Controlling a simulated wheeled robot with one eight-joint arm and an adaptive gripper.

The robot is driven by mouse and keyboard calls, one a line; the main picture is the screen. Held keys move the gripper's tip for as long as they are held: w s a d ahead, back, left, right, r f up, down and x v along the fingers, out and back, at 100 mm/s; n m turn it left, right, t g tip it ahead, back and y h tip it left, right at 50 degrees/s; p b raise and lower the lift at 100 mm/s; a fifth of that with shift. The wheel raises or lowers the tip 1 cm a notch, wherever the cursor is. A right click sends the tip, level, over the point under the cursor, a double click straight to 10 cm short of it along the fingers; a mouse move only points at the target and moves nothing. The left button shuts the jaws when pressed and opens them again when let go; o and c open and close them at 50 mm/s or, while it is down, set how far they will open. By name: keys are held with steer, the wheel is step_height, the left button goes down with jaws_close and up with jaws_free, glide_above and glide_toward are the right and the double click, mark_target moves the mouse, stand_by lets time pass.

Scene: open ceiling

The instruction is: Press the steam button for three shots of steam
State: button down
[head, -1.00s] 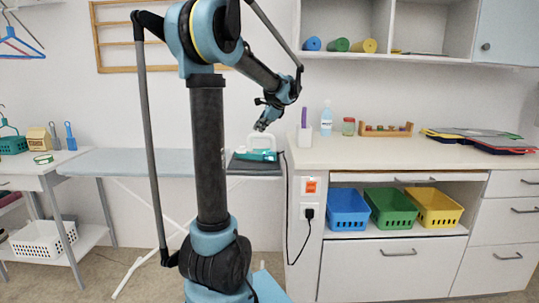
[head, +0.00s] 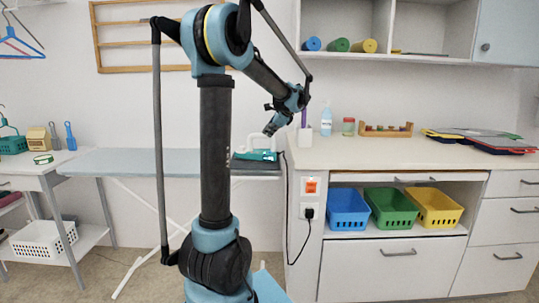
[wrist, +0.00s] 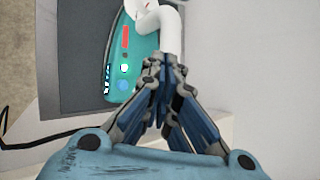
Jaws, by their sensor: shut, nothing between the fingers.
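A teal iron with a white handle (head: 252,143) stands on a dark plate (head: 256,168) at the right end of the ironing board. In the wrist view its teal top (wrist: 147,48) carries a red bar (wrist: 125,37), a white round button (wrist: 124,68) and a blue round button (wrist: 124,85). I cannot tell which one is the steam button. My gripper (head: 269,131) is shut and empty, pointing down above the iron's right side. In the wrist view the closed fingertips (wrist: 162,62) appear right of the buttons, beside the white handle, which they partly overlap.
The ironing board (head: 150,163) runs left from the iron. The white counter (head: 400,152) is close on the right, with a spray bottle (head: 326,119) and a jar (head: 348,126).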

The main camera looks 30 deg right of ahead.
steer(key=shift+f, duration=2.85)
steer(key=shift+f, duration=0.1)
steer(key=shift+f, duration=0.25)
steer(key=shift+f, duration=0.4)
stand_by(0.4)
steer(key=shift+r, duration=0.8)
steer(key=shift+r, duration=2.5)
